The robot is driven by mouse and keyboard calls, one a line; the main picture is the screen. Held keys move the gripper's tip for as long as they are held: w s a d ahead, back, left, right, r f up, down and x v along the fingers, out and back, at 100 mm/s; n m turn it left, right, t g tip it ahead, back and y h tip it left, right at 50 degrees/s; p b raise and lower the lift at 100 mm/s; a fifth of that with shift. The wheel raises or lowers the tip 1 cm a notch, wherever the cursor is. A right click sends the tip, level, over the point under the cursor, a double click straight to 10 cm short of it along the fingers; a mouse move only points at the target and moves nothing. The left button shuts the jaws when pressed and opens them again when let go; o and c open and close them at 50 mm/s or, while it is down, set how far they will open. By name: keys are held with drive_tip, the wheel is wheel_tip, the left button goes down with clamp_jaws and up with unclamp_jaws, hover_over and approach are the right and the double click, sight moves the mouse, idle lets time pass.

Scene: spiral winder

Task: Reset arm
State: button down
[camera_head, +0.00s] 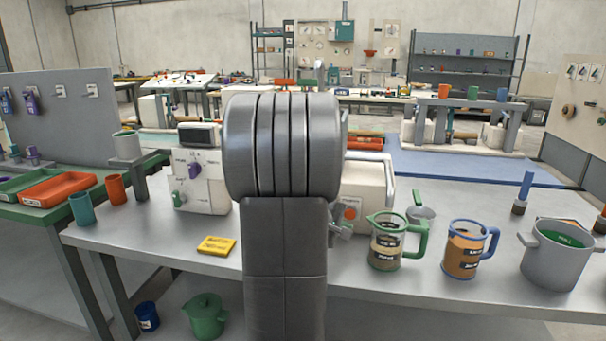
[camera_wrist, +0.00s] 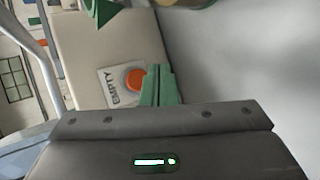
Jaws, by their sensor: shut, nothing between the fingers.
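In the wrist view, my gripper (camera_wrist: 158,86) shows as green fingers close together above its grey body. It is shut and holds nothing. Behind the fingers is a pale machine panel with an orange button (camera_wrist: 134,79) beside a label reading EMPTY. In the head view, my grey arm stands upright in the middle and hides most of my gripper. The cream machine housing (camera_head: 368,182) with the orange button (camera_head: 350,213) shows just right of my arm, on the grey workbench (camera_head: 385,293).
Right of my arm stand a green-handled jug (camera_head: 385,241), a blue-handled jug (camera_head: 466,250) and a grey pot (camera_head: 553,262). At left are a control box (camera_head: 205,180), a yellow block (camera_head: 216,245), and teal (camera_head: 83,209) and orange cups (camera_head: 116,189). The front middle of the bench is partly clear.

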drive_tip(key=p, duration=0.2)
drive_tip(key=shift+w+d+r+p, duration=0.1)
drive_tip(key=shift+r+p, duration=0.2)
drive_tip(key=s+b, duration=0.2)
drive_tip(key=s+a+b, duration=0.1)
drive_tip(key=shift+s+a+f, duration=0.1)
drive_tip(key=shift+s+f, duration=0.25)
drive_tip(key=shift+s, duration=0.05)
drive_tip(key=shift+s+a+r+b, duration=0.1)
drive_tip(key=shift+s+a+b, duration=0.05)
drive_tip(key=shift+s, duration=0.3)
drive_tip(key=shift+s+a+b, duration=0.1)
drive_tip(key=shift+s+b, duration=0.05)
drive_tip(key=shift+s, duration=0.3)
drive_tip(key=shift+w, duration=0.15)
